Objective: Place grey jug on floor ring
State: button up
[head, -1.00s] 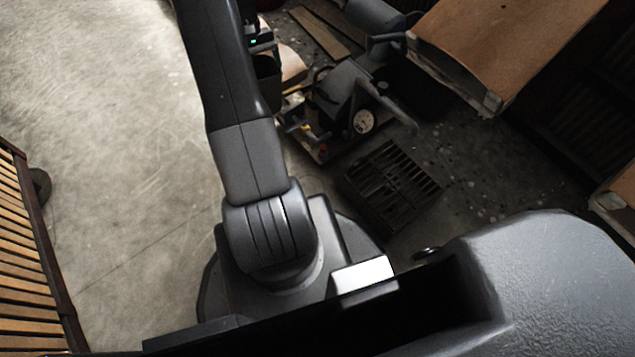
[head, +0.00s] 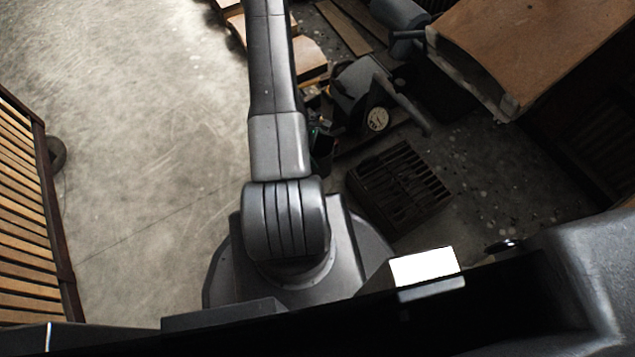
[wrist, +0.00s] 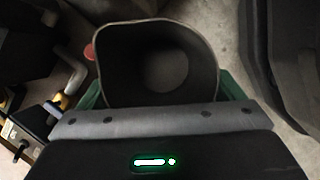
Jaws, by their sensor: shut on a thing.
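The grey jug (wrist: 155,62) shows from above in the wrist view, its open mouth and dark inside facing the camera. My gripper (wrist: 160,95) is shut on it, with a green finger part showing at each side of the jug. The jug's base and what lies right under it are hidden. In the head view my arm crosses the upper middle, and a small green light shows beside it; I cannot clearly make out the jug there. I cannot make out the floor ring in either view.
A slatted wooden bench (head: 30,225) stands at the left. A dark slatted crate (head: 400,188), machinery with a round gauge (head: 377,119), wooden boards (head: 343,27) and a brown-topped box (head: 545,40) crowd the right. Concrete floor (head: 150,130) is open on the left.

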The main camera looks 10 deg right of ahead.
notch_tip(320, 180, down, 10)
jog(key=b, duration=0.3)
jog(key=shift+s+a+f+b, duration=0.1)
jog(key=shift+s+f+b, duration=0.05)
jog(key=shift+b, duration=0.15)
jog(key=shift+f, duration=0.1)
jog(key=o, duration=0.9)
jog(key=shift+f, duration=0.1)
jog(key=shift+o, duration=1)
jog(key=shift+r, duration=0.3)
jog(key=p+v, duration=0.5)
jog(key=v, duration=0.6)
jog(key=shift+a+r, duration=0.25)
jog(key=shift+r, duration=0.1)
